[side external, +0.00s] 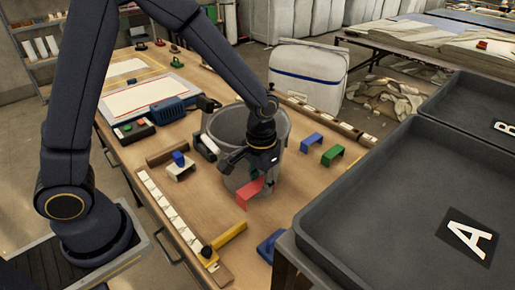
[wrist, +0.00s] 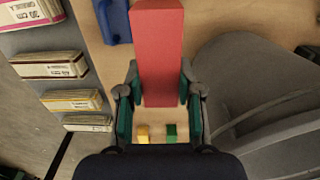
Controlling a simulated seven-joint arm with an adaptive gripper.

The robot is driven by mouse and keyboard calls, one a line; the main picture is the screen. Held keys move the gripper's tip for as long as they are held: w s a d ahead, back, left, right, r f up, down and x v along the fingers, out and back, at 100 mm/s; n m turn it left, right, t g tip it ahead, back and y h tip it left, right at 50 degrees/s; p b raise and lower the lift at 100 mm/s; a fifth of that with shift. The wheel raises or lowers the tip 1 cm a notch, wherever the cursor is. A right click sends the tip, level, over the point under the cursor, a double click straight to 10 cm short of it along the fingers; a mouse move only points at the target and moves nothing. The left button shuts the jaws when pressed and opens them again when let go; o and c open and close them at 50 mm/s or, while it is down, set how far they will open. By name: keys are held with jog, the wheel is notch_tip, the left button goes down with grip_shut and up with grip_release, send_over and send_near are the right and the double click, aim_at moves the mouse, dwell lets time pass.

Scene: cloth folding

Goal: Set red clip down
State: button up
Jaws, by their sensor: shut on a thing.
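The red clip (side external: 249,191) is a bent red piece just in front of the grey bin (side external: 228,122) in the side view. My gripper (side external: 254,173) is shut on it from above. In the wrist view the red clip (wrist: 157,50) fills the space between the green-padded fingers of my gripper (wrist: 158,92) and extends beyond them. The clip is low over the wooden table (side external: 290,185); whether it touches the wood I cannot tell. A blue clip (side external: 312,140) and a green clip (side external: 332,155) stand apart on the table, right of the bin.
The bin wall (wrist: 245,70) is close on the right in the wrist view. A strip of white labels (side external: 165,212) lies along the near left edge, with a yellow piece (side external: 228,236). A blue object (side external: 268,246) and black tray A (side external: 385,190) are at the right.

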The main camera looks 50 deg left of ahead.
jog(key=w+r+n, duration=0.3)
jog(key=w+n, duration=0.6)
jog(key=w, duration=0.7)
jog(key=w+a+r+n, duration=0.1)
jog(key=w+a+n, duration=0.8)
jog(key=s+a+f+n, duration=0.25)
jog(key=a+n, duration=0.35)
jog(key=a, duration=0.6)
jog(key=s+a+f+n, duration=0.1)
jog(key=a+f+n, duration=0.3)
jog(key=a+n, duration=0.55)
jog(key=shift+m, duration=0.95)
jog(key=a+f, duration=0.1)
jog(key=f, duration=0.1)
jog(key=a+f, duration=0.1)
jog(key=f, duration=0.1)
jog(key=a+f, duration=0.2)
jog(key=shift+s+f, duration=0.25)
jog(key=shift+s, duration=0.15)
jog(key=shift+f, duration=2.05)
jog(key=shift+f, duration=0.1)
